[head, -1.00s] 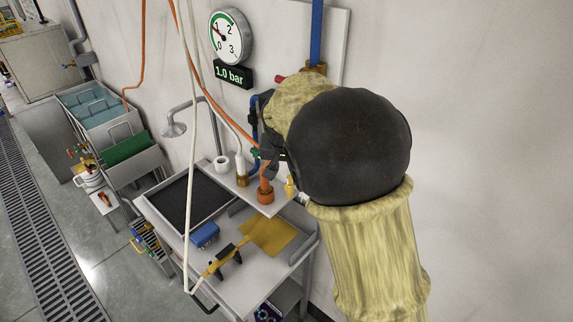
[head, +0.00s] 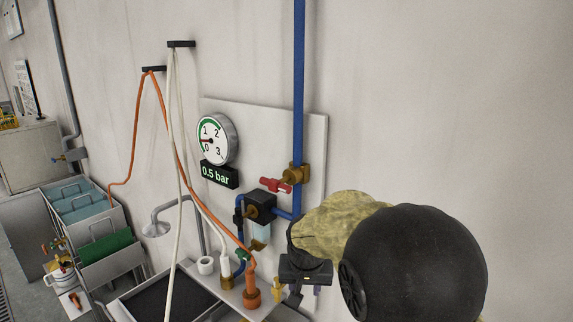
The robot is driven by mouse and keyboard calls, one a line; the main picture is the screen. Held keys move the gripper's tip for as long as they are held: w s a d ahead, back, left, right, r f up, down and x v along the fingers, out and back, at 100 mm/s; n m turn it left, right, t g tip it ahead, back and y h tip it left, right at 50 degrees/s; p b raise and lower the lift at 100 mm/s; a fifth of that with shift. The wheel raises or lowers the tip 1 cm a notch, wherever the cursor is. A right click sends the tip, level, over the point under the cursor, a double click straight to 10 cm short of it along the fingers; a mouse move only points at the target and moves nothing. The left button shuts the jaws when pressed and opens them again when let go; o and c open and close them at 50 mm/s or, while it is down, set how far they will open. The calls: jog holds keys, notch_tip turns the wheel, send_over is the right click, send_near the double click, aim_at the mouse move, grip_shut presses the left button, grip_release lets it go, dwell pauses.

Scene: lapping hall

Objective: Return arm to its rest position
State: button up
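My arm, in yellow cloth covers with a large black round joint, reaches in from the lower right of the head view. My gripper (head: 304,290) is a dark shape at its end, in front of the wall just above the small shelf. It is right of and below the black regulator (head: 261,208), and looks apart from it. Its fingertips are small and partly lost against the shelf items, so I cannot tell how far apart they are. I see no thing clearly held.
A white wall panel carries a round gauge (head: 218,139), a display (head: 220,175) reading 0.5 bar and a red-handled valve (head: 275,185) on a blue pipe. Orange and white hoses hang left. An orange-brown fitting (head: 252,292) stands on the shelf. The wall at upper right is clear.

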jog(key=s+d+f, duration=0.2)
jog(key=s+d, duration=0.1)
jog(key=s, duration=0.2)
jog(key=s+d+f+b, duration=0.1)
jog(key=s+d+f, duration=0.2)
jog(key=s, duration=0.3)
jog(key=s+d+f+g, duration=0.1)
jog(key=s+d+f, duration=0.2)
jog(key=s+d, duration=0.2)
jog(key=shift+s+d+n+b, duration=0.2)
jog(key=shift+s+n+b, duration=0.2)
jog(key=shift+s, duration=0.1)
